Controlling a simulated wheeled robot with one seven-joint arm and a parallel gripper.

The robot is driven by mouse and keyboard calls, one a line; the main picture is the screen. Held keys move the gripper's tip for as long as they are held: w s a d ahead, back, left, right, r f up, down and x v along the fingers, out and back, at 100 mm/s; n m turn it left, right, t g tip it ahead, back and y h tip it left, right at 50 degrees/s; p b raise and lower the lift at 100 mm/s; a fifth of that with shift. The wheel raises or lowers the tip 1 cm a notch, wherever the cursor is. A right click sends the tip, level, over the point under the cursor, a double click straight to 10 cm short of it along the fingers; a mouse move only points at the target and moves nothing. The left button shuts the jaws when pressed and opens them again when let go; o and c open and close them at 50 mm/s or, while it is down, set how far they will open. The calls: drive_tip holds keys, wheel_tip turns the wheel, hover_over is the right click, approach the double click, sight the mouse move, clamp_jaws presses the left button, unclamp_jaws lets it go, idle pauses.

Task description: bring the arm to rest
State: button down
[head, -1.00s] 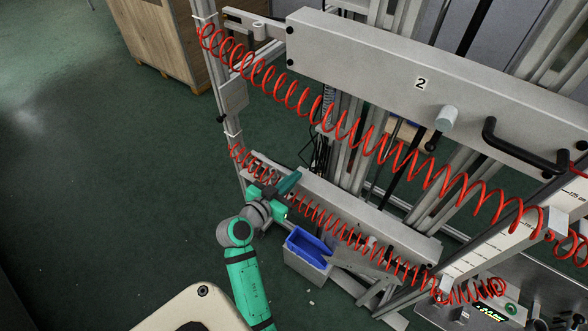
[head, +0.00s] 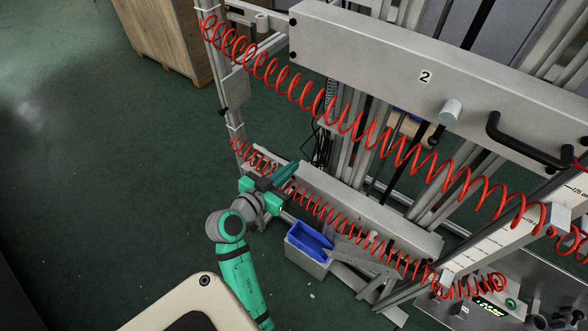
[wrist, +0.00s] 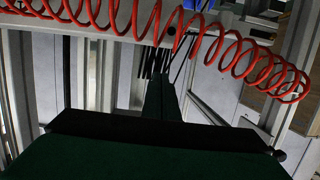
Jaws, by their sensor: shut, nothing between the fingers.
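My green and grey arm reaches up from the bottom of the head view. My gripper (head: 288,172) is at its end, beside the lower grey beam and the lower run of red coiled hose. In the wrist view my gripper (wrist: 160,85) points away from the camera with its dark green fingers together. I see nothing held between them. In the head view the fingers overlap the beam and hose area, and I cannot tell whether they touch.
A red coiled hose (wrist: 255,72) crosses above the fingers. The upper grey beam (head: 385,62) carries the number 2 and a black handle. A blue bin (head: 311,240) stands below. A wooden crate (head: 163,35) is at the back left. The green floor (head: 100,170) at left is clear.

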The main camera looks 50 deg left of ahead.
drive_tip(key=v, duration=0.7)
drive_tip(key=shift+s+r, duration=0.25)
drive_tip(key=d+f+n+g, duration=0.2)
drive_tip(key=d+f, duration=1.1)
drive_tip(key=d, duration=0.5)
drive_tip(key=s+d+r+m+t+h, duration=0.1)
drive_tip(key=s+d+r+m, duration=0.1)
drive_tip(key=s+d, duration=0.4)
drive_tip(key=s+d+r+m+t+h, duration=0.1)
drive_tip(key=s+d+r, duration=0.3)
drive_tip(key=d, duration=1)
drive_tip(key=s+m+h, duration=0.1)
drive_tip(key=s, duration=0.1)
drive_tip(key=shift+s+r+m+t+h, duration=0.15)
drive_tip(key=shift+s+m+t+h, duration=0.15)
drive_tip(key=shift+m, duration=0.1)
